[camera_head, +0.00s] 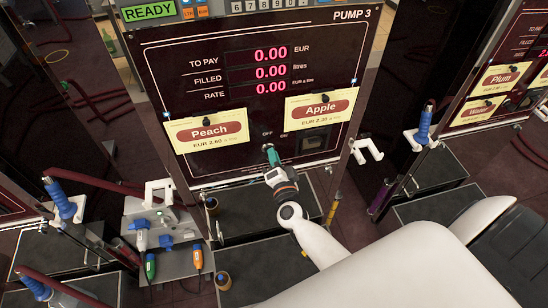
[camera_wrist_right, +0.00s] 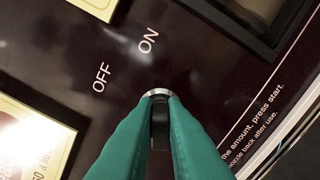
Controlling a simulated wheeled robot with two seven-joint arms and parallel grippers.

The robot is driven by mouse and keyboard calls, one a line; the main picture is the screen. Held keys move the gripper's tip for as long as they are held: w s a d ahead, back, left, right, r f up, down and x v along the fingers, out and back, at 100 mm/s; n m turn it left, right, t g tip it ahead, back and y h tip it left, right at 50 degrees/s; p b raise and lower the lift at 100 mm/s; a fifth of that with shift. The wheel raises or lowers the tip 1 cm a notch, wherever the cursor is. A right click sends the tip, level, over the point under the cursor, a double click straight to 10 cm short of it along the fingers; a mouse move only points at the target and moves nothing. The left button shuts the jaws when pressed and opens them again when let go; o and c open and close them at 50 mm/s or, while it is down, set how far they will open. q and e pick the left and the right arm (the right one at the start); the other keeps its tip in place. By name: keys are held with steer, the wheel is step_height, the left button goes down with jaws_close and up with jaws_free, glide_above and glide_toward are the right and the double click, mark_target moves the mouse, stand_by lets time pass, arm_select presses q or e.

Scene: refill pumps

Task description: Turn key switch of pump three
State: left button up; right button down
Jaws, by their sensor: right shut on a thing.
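Pump three's dark panel (camera_head: 225,120) is in the middle of the head view, marked PUMP 3. Its key switch (camera_wrist_right: 159,93) shows in the right wrist view as a silver ring with a dark part, below the printed words OFF and ON. My right gripper (camera_head: 271,154) is at the panel's lower middle, between the Peach and Apple cards. In the wrist view its green fingers (camera_wrist_right: 160,104) are closed around the key switch's dark part. The fingers hide much of the switch, and I cannot tell which word it points to. My left gripper is not in view.
The Peach card (camera_head: 207,131) and the Apple card (camera_head: 320,105) flank the switch. A green READY display (camera_head: 149,10) is above. A white holder (camera_head: 366,151) sticks out at the panel's right. A grey unit with coloured-handled tools (camera_head: 164,236) stands lower left.

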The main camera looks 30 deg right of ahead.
steer(key=c, duration=1.5)
jaws_free()
steer(key=shift+s, duration=0.1)
steer(key=b+v, duration=0.2)
steer(key=v, duration=1)
steer(key=shift+f, duration=0.1)
